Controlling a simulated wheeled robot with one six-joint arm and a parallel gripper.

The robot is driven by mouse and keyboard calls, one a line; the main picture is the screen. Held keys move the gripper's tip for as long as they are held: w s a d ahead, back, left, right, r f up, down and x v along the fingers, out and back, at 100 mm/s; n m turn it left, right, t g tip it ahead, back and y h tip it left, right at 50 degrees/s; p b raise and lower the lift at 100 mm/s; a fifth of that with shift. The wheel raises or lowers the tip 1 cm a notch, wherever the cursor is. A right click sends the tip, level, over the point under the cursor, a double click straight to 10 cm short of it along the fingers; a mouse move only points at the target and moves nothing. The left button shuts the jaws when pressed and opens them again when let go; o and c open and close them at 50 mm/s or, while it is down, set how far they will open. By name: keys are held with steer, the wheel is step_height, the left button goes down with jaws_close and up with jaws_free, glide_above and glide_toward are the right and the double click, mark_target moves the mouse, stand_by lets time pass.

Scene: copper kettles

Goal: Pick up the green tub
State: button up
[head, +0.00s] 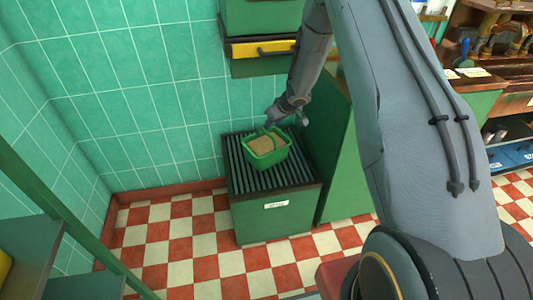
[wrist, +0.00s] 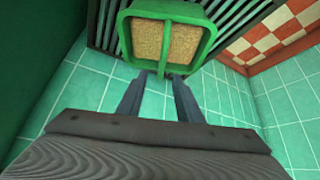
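The green tub (head: 282,158) sits on the dark slatted top of a low green cabinet in the head view. It is square, with a tan grainy filling and a raised handle. It also shows at the top of the wrist view (wrist: 122,40). My gripper (head: 286,120) is just above and behind the tub, by its back side. In the wrist view my gripper (wrist: 163,78) has its two fingers apart, with their tips close to the tub's near edge. Whether they touch the tub is unclear.
The slatted cabinet (head: 275,218) stands against the green tiled wall (head: 130,90). A taller green panel (head: 345,165) rises close on its right. A drawer unit with a yellow front (head: 265,47) hangs above. The checkered floor (head: 185,240) in front is clear.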

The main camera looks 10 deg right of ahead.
mark_target(266, 132)
steer(key=x, duration=0.3)
steer(key=shift+s+a+f, duration=0.1)
steer(key=shift+s+f, duration=0.1)
steer(key=shift+s, duration=0.05)
steer(key=shift+x, duration=3.2)
steer(key=shift+c, duration=0.5)
steer(key=shift+r, duration=0.1)
jaws_close()
steer(key=shift+w+r, duration=0.1)
steer(key=shift+w, duration=0.05)
